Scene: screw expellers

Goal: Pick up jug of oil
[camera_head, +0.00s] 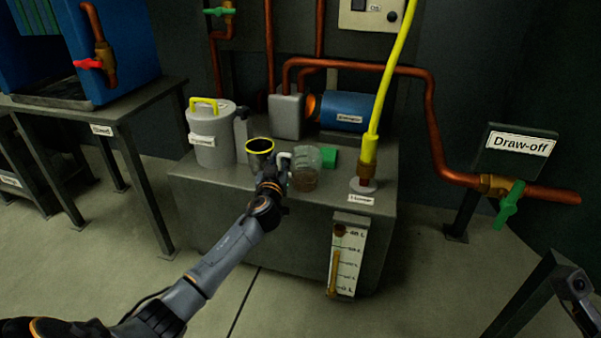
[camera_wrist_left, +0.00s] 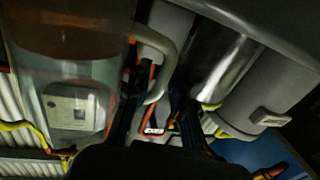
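The jug of oil (camera_head: 305,172) is a clear glass jug with brown oil in its lower part and a pale handle (camera_head: 284,160) on its left side. It stands on the grey bench. My left gripper (camera_head: 270,176) is at the handle, beside the jug. In the left wrist view, which looks upside down, the jug (camera_wrist_left: 70,75) fills the left side. Its curved handle (camera_wrist_left: 168,58) lies between the two dark, spread fingers of my left gripper (camera_wrist_left: 158,112). The fingers look apart from the handle.
A metal cup with a yellow rim (camera_head: 259,150) stands just left of the jug, close to my gripper. A grey lidded canister (camera_head: 211,140) is farther left. A green block (camera_head: 329,157) is behind the jug; a yellow pipe (camera_head: 385,90) rises to its right.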

